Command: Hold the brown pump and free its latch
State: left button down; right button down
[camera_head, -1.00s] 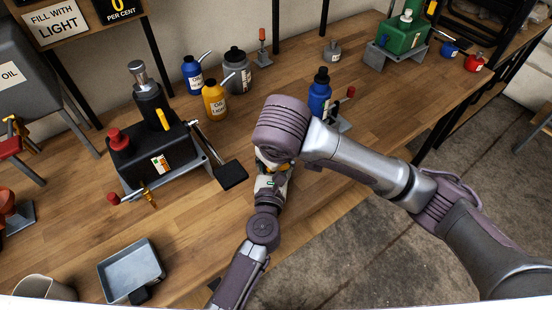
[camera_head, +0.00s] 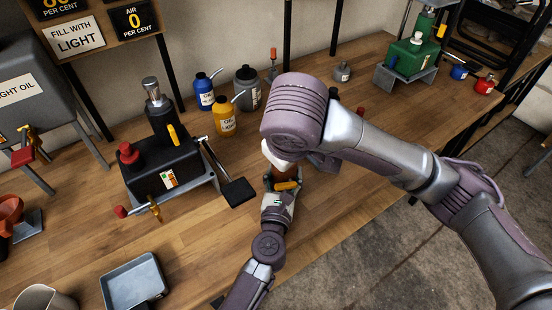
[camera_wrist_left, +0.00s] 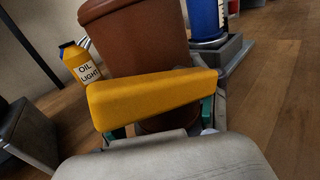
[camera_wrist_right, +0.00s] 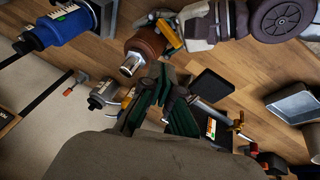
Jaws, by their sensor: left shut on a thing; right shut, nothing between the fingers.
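The brown pump (camera_head: 284,172) is partly visible in the head view, with its yellow latch (camera_head: 287,186) facing the front of the bench. In the left wrist view the brown body (camera_wrist_left: 135,42) rises behind the yellow latch (camera_wrist_left: 150,97), which spans the picture. My left gripper (camera_head: 280,189) is shut around the pump's lower part; its green fingers (camera_wrist_left: 207,108) show beside the latch. In the right wrist view the pump (camera_wrist_right: 150,42) shows its silver top. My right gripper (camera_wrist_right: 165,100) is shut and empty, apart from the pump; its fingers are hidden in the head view.
A black pump (camera_head: 170,168) on a stand with a pedal is at the left. Oil cans, including a yellow one (camera_head: 224,122), stand behind. A grey tray (camera_head: 133,283) lies at front left. A blue pump (camera_wrist_right: 62,30) stands near the brown one.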

pick_arm(q)
jog(key=shift+r, duration=0.25)
pick_arm(e)
jog(key=s+r, duration=0.1)
jog(key=s+a+r, duration=0.1)
jog(key=s+r, duration=0.1)
jog(key=r, duration=0.1)
jog(key=shift+s+a, duration=0.25)
jog(key=shift+a, duration=0.05)
pick_arm(q)
jog(key=shift+c, duration=0.9)
grip_release()
jog(key=shift+f, duration=0.1)
